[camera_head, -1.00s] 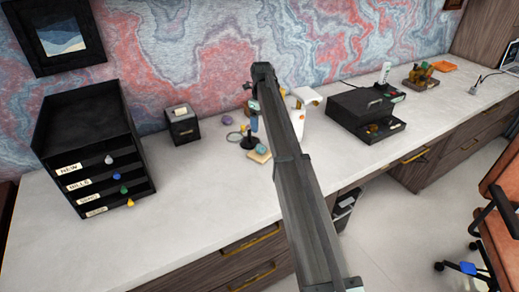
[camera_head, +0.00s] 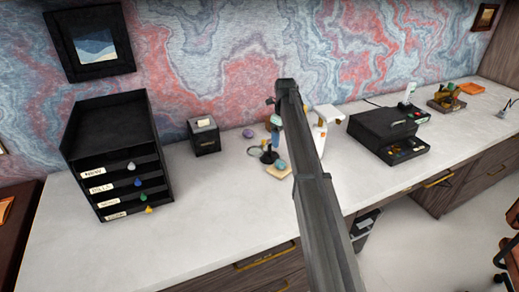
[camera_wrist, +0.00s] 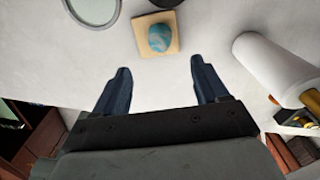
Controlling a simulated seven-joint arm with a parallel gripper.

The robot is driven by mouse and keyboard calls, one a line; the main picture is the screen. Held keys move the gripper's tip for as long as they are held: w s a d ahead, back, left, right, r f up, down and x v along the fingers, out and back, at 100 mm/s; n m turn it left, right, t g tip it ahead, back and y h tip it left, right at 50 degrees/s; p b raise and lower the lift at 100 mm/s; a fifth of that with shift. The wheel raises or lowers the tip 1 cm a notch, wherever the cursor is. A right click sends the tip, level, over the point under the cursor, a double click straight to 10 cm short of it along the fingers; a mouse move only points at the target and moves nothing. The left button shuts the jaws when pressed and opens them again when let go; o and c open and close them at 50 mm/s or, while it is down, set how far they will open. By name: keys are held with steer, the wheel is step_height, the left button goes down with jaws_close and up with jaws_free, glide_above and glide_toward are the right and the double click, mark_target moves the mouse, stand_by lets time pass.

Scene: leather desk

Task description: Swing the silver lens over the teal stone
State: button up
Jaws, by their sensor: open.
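The silver lens is a round ring with a clear middle. It shows at the top left of the wrist view (camera_wrist: 92,10) and beside its small black stand in the head view (camera_head: 254,151). The teal stone (camera_wrist: 159,37) lies on a square wooden pad (camera_wrist: 144,46), apart from the lens and to its right. In the head view the stone (camera_head: 281,165) is partly beside my arm. My gripper (camera_wrist: 159,84) is open and empty, its two dark blue fingers pointing toward the pad, with the stone ahead between their lines. The lens stand is mostly cut off in the wrist view.
A white cylinder (camera_wrist: 275,68) stands right of the pad. A purple stone (camera_head: 249,133) and a black box (camera_head: 204,135) lie behind and left. A black drawer rack (camera_head: 117,155) stands at the left, a black case (camera_head: 388,137) at the right. The desk's front is clear.

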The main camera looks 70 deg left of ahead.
mark_target(264, 140)
steer(key=shift+s+a+r, duration=0.1)
steer(key=shift+s+a, duration=0.05)
steer(key=shift+s, duration=0.25)
steer(key=shift+c, duration=1.4)
steer(key=shift+n+y, duration=0.3)
steer(key=shift+n, duration=0.6)
steer(key=s+a+r, duration=0.1)
steer(key=a+r, duration=0.1)
steer(key=r, duration=0.1)
steer(key=s+a+r, duration=0.1)
steer(key=a+r, duration=0.1)
steer(key=r, duration=0.1)
steer(key=s+a+r, duration=0.1)
steer(key=a+r, duration=0.1)
steer(key=r, duration=0.1)
steer(key=shift+s+a, duration=0.35)
steer(key=shift+c, duration=1.2)
step_height(264, 140, down, 13)
steer(key=n, duration=0.7)
steer(key=shift+a+r+n, duration=0.1)
steer(key=shift+a+n, duration=0.05)
steer(key=shift+n, duration=0.25)
steer(key=shift+c, duration=0.3)
jaws_close()
